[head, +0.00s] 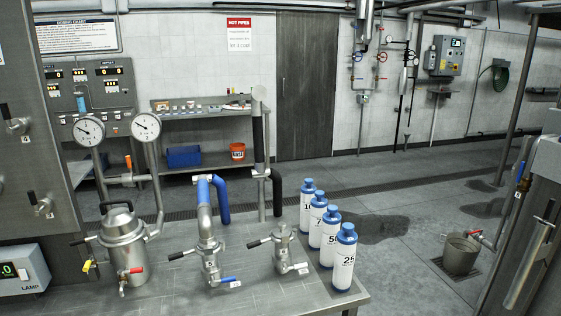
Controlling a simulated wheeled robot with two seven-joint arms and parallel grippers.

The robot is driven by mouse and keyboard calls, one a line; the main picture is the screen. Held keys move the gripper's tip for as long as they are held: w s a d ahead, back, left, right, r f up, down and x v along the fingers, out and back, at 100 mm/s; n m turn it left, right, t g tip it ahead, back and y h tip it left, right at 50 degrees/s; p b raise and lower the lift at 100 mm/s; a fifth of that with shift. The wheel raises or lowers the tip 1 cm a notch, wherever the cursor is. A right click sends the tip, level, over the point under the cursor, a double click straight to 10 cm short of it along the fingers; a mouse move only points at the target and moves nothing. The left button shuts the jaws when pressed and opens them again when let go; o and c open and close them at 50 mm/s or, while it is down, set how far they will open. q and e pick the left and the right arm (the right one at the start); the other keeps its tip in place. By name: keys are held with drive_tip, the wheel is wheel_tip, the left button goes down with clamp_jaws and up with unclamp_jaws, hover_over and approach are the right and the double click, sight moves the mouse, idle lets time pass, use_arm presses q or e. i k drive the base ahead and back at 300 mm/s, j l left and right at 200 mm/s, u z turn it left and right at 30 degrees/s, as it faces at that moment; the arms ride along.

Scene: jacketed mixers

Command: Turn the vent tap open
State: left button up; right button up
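A steel jacketed vessel (122,245) with a black lid handle stands at the left of the steel bench. It has a red-handled tap (135,270) low on its front and a yellow-handled tap (87,266) at its left. An orange-handled tap (128,162) sits on the pipework below two round gauges. A blue-handled tap (227,280) is at the foot of the middle blue-sleeved pipe, and a light-handled tap (301,267) is at the foot of the fitting to its right. No readable label shows which is the vent tap. Neither of my grippers is in view.
Several white bottles with blue caps (330,235) stand along the right of the bench (355,292). A steel bucket (460,254) stands on the floor under a red-handled tap (474,233). A control panel (92,90) is behind the gauges. Floor between bench and bucket is clear.

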sight(91, 258)
drive_tip(key=i+j+u, duration=0.15)
drive_tip(key=j+u, duration=0.2)
drive_tip(key=i+j+u, duration=0.2)
drive_tip(key=u, duration=0.15)
drive_tip(key=i+j+u, duration=0.35)
drive_tip(key=k+l, duration=0.05)
drive_tip(key=k, duration=0.05)
